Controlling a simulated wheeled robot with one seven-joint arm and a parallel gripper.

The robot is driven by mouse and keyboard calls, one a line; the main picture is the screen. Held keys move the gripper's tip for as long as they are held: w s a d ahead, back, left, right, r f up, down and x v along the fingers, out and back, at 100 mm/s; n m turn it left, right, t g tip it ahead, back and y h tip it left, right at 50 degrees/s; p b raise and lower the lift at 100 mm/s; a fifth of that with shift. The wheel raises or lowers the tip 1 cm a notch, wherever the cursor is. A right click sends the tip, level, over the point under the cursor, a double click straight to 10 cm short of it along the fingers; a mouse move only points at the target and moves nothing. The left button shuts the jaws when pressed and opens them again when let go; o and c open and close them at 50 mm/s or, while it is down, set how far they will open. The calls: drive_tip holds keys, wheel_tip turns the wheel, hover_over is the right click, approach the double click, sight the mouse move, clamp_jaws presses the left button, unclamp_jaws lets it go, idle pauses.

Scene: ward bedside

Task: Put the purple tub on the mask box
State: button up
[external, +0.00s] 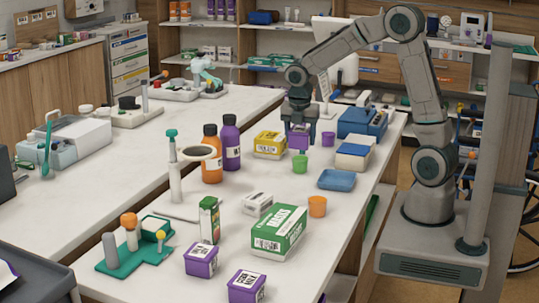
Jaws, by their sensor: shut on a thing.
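My gripper (299,126) points down at the far right part of the white table. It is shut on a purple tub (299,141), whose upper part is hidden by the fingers. I cannot tell whether the tub touches the table. A green and white carton (281,234) and a yellow carton (270,145) are on the table. The yellow one stands just left of my gripper.
A green cup (300,164), a small purple cup (328,139), a blue tray (336,180) and a blue-white box (353,157) stand near my gripper. Orange (212,154) and purple (231,143) bottles rise to the left. An orange cup (317,206) stands behind the green carton.

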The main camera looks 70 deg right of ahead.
drive_tip(key=s+a+r+n+p, duration=0.1)
drive_tip(key=s+a+r+n, duration=0.2)
drive_tip(key=a, duration=0.6)
drive_tip(key=s+a+r+n+t+y+p, duration=0.1)
drive_tip(key=s+a+r+n+p, duration=0.1)
drive_tip(key=a+n, duration=0.5)
drive_tip(key=s+a+r+n+p, duration=0.1)
drive_tip(key=s+a+r+n, duration=0.15)
drive_tip(key=a, duration=0.75)
drive_tip(key=p, duration=0.1)
hover_over(277, 217)
drive_tip(key=f, duration=0.6)
drive_tip(key=shift+s+f, duration=0.25)
drive_tip(key=shift+s, duration=0.05)
drive_tip(key=shift+a+f, duration=0.1)
drive_tip(key=shift+f, duration=0.1)
wheel_tip(277, 217, down, 4)
drive_tip(key=shift+r, duration=0.1)
